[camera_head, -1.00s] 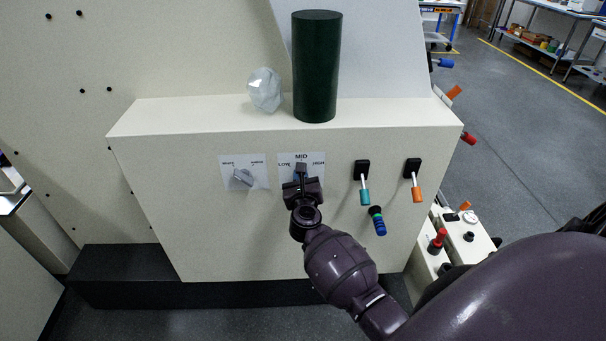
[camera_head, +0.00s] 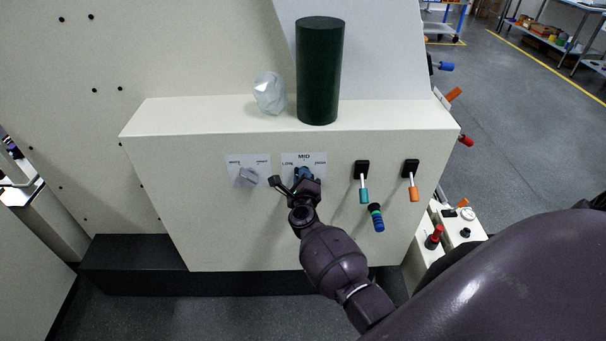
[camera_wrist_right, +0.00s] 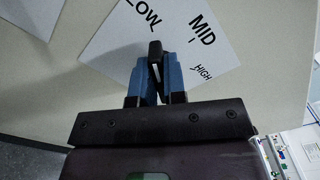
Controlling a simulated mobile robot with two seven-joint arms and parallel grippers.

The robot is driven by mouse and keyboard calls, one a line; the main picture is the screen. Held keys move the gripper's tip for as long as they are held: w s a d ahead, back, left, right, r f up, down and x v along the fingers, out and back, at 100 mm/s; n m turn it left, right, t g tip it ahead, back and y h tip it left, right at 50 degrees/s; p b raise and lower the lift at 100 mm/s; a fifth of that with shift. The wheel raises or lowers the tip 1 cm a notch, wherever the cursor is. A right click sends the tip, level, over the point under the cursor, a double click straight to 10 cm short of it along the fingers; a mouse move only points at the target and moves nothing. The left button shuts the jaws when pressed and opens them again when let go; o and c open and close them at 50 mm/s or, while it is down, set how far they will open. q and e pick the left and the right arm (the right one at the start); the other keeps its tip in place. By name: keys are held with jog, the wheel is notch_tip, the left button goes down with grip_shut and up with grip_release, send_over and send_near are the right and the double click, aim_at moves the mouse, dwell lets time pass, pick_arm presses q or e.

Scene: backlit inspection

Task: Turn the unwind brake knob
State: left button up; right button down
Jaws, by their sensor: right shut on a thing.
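The unwind brake knob is a black bar knob (camera_wrist_right: 155,52) with a white line, on a white label (camera_head: 316,160) reading LOW, MID and HIGH. My right gripper (camera_head: 303,177) is at this label on the front of the cream cabinet, covering most of the knob in the head view. In the right wrist view its blue fingertips (camera_wrist_right: 155,82) are shut on the knob, one on each side. There the label is tilted against the gripper, and the knob's bar points up, to the LOW side of the MID mark. My left gripper is not in view.
A grey knob (camera_head: 247,177) is left of the gripper. Two levers, teal-tipped (camera_head: 364,194) and orange-tipped (camera_head: 413,193), and a blue-banded handle (camera_head: 377,218) are to the right. A dark green cylinder (camera_head: 319,75) and a clear faceted lump (camera_head: 269,93) stand on the ledge.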

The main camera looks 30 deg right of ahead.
jog(key=shift+n, duration=0.4)
jog(key=c, duration=1.2)
grip_release()
jog(key=v, duration=1.1)
jog(key=shift+w, duration=0.1)
